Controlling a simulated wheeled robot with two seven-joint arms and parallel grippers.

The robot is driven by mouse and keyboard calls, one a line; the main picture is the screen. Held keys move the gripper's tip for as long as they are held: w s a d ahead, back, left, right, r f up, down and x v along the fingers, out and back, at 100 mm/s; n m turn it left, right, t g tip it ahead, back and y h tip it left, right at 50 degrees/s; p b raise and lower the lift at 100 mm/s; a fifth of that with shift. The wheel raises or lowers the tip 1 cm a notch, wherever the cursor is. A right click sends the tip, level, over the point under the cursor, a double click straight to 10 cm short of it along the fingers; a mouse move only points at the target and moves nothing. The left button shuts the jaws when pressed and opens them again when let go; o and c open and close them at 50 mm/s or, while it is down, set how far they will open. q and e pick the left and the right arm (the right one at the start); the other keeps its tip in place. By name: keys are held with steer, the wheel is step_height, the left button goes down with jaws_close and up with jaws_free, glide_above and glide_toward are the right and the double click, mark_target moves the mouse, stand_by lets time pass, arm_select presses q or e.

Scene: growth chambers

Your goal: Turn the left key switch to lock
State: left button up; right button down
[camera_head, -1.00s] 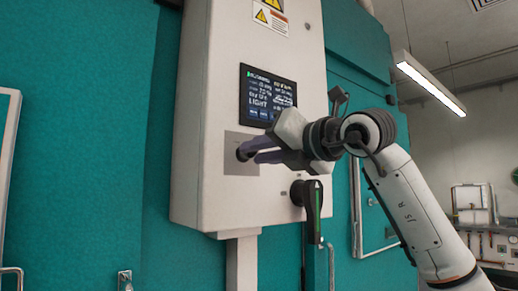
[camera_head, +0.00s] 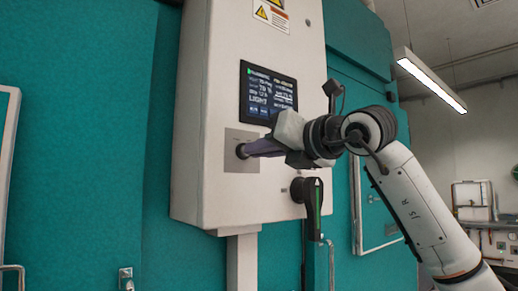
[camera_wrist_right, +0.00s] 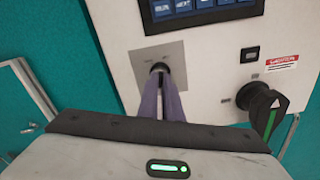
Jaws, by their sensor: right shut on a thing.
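The left key switch (camera_head: 241,151) is a dark round knob on a grey square plate (camera_head: 241,166), low on the left of the white control box. My right gripper (camera_head: 250,150) reaches it from the right with its fingers shut on the switch. In the right wrist view the two purple fingers (camera_wrist_right: 162,95) close on the dark switch (camera_wrist_right: 160,67) in front of the plate. The fingers hide part of the switch, so its exact angle cannot be told. My left gripper is not in view.
A display screen (camera_head: 268,93) sits above the switch. A black rotary handle with a green stripe (camera_head: 312,196) is below and right of it, close under my right gripper. Teal chamber walls (camera_head: 80,130) flank the white box (camera_head: 205,110).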

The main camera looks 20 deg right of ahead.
steer(key=shift+d+r+n+p, duration=0.1)
steer(key=shift+n+p, duration=0.55)
steer(key=shift+n, duration=4.25)
steer(key=c, duration=1.9)
jaws_free()
steer(key=shift+c, duration=0.2)
steer(key=b+v, duration=0.3)
steer(key=v, duration=0.7)
steer(key=shift+s, duration=0.2)
